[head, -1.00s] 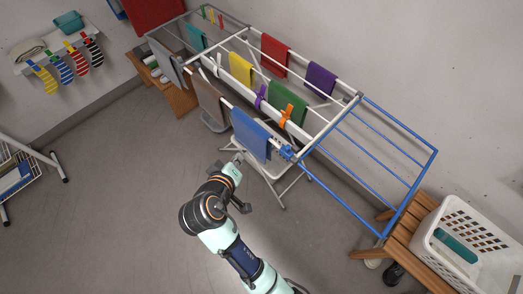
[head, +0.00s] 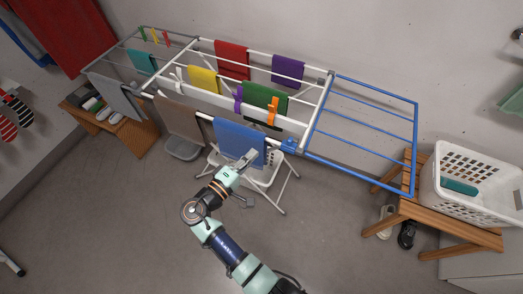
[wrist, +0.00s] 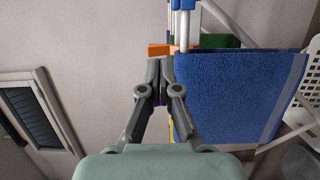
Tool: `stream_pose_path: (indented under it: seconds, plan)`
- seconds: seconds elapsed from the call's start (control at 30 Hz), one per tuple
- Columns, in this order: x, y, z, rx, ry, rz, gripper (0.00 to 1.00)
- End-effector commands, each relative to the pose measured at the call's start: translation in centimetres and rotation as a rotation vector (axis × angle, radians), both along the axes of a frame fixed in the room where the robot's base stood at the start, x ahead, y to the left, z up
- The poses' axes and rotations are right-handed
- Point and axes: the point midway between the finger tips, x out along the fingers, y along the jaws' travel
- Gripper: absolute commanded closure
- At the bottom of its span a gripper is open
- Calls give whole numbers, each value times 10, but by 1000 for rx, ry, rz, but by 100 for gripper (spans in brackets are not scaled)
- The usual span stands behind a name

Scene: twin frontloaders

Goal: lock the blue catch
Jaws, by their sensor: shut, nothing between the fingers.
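The blue catch (head: 289,145) sits on the front rail of the drying rack, at the corner where the blue folding wing (head: 360,128) joins. Its lock position is too small to tell. My gripper (head: 252,155) is shut and empty, in front of the blue towel (head: 238,138) and a little left of the catch. In the wrist view, the fingertips of my gripper (wrist: 160,64) are together beside the blue towel (wrist: 238,90). A blue part (wrist: 183,5) at the top edge there may be the catch.
Coloured cloths and an orange clip (head: 273,110) hang on the rack. A white stool (head: 275,178) stands below the towel. A wooden bench (head: 425,212) with a white basket (head: 440,165) is at right. The floor in front is open.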

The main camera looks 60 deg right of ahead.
Motion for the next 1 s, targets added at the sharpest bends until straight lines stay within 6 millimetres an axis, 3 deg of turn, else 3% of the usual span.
stream_pose_path:
  seconds: [0.4,0.63,1.0]
  plan:
    - [-15,-88,2,1,0,-4,100]
    - [-48,-87,2,1,0,-1,100]
    - [-53,-87,0,1,0,0,100]
